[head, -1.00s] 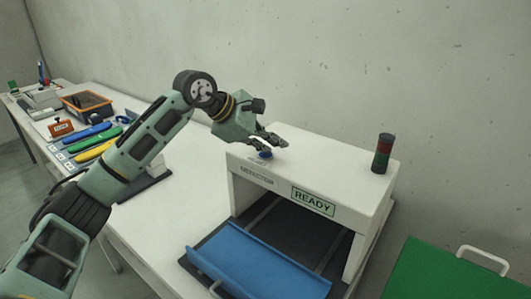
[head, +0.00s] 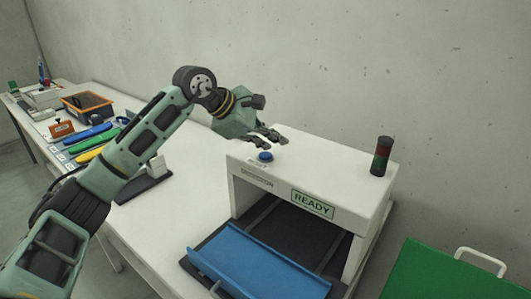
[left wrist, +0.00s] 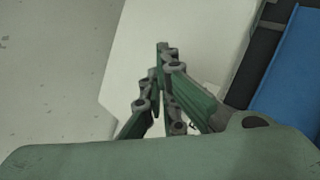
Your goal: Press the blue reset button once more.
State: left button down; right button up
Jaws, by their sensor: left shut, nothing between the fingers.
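The blue reset button (head: 265,156) sits on the top face of the white machine (head: 340,172), near its front left corner, and shows uncovered in the head view. My left gripper (head: 284,139) is shut and empty, just behind and above the button, apart from it in the picture. In the left wrist view its closed fingers (left wrist: 165,62) are over the white top, and I cannot see the button there. The machine's front sign (head: 313,203) reads READY. My right gripper is in neither view.
A stack light (head: 381,156) stands on the machine's right end. A blue tray (head: 258,262) lies in front of the opening. A green panel with a white handle (head: 445,272) is at lower right. Coloured pieces (head: 88,136) and an orange-rimmed bin (head: 88,104) are on the left bench.

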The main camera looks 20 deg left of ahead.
pick_arm(q)
notch_tip(320, 180, up, 5)
jog(key=p, duration=0.3)
dwell(0.4)
jog(key=shift+a+f, duration=0.1)
dwell(0.4)
